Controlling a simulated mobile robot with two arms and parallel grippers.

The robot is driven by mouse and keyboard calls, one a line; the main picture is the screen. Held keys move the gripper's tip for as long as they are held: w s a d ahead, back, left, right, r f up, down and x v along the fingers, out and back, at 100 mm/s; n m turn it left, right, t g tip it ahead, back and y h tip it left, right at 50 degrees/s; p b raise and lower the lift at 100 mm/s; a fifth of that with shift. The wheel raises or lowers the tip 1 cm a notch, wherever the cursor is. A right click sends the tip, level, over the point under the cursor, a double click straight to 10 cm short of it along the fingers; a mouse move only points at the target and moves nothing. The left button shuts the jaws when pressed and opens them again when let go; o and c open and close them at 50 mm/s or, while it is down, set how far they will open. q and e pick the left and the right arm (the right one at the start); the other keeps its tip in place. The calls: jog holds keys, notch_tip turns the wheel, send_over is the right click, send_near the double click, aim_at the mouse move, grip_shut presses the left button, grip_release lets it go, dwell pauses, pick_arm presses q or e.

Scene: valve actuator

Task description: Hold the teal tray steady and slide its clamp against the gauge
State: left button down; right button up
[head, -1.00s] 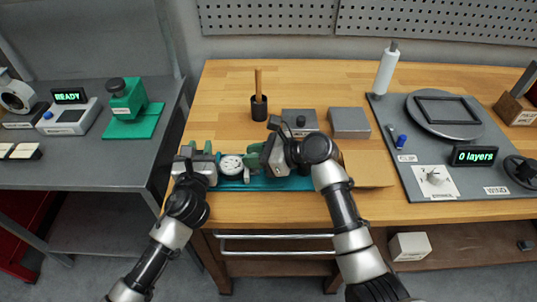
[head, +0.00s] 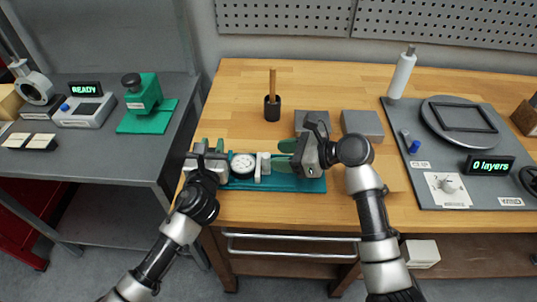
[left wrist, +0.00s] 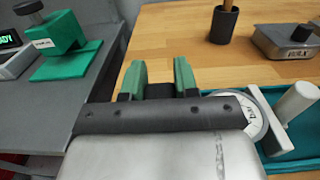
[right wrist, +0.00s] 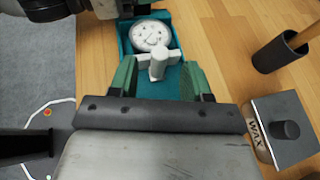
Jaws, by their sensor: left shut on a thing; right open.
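The teal tray (head: 312,186) lies along the front of the wooden bench. The round white-faced gauge (head: 243,164) sits in its left part. The white clamp (head: 263,166), a crossbar with an upright post, stands right of the gauge. In the right wrist view the clamp (right wrist: 158,66) appears to meet the gauge's rim (right wrist: 150,35). My left gripper (head: 209,147) is shut at the tray's left end; its grip point is hidden. It also shows in the left wrist view (left wrist: 160,75). My right gripper (head: 284,152) is open and empty, right of the clamp and apart from it.
A black cup with a wooden stick (head: 272,108) and two grey blocks (head: 361,124) stand behind the tray. A grey panel with a turntable (head: 462,117) fills the right. A side table with a green press (head: 142,95) stands left.

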pick_arm(q)
jog(key=shift+f, duration=0.2)
pick_arm(e)
jog(key=v, duration=0.7)
pick_arm(q)
jog(key=c, duration=0.8)
grip_release()
jog(key=shift+r, duration=0.1)
